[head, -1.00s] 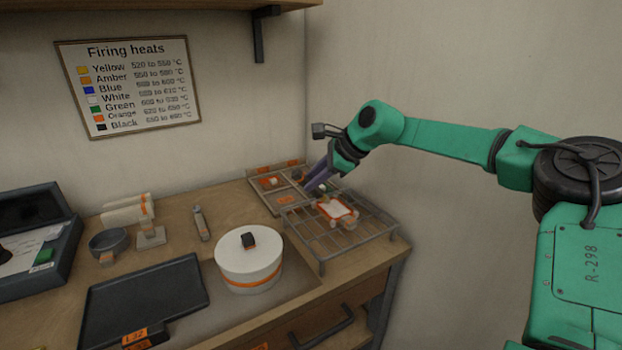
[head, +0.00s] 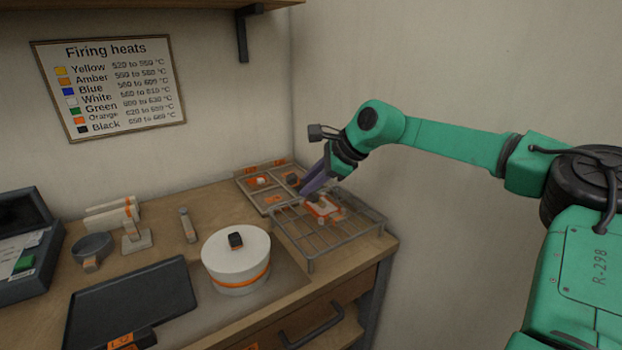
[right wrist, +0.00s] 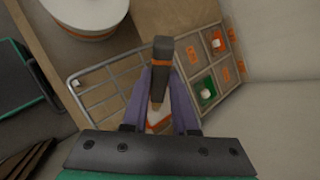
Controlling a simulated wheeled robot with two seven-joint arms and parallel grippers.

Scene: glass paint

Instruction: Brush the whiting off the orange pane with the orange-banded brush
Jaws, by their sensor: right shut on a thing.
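The orange pane (head: 325,211) lies on the wire rack, with pale whiting on its top and orange along its edges. In the right wrist view the pane (right wrist: 157,118) shows only partly, below the brush and between my fingers. My right gripper (head: 309,192) is over the pane, shut on the brush. The brush (right wrist: 160,72) has a dark grey handle with a thin orange band and points down at the pane. I cannot tell whether its tip touches the glass. My left gripper is not in view.
The wire rack (head: 302,255) stands at the bench's right end, beside the wall. A compartment tray (head: 246,187) with small pieces is behind it.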

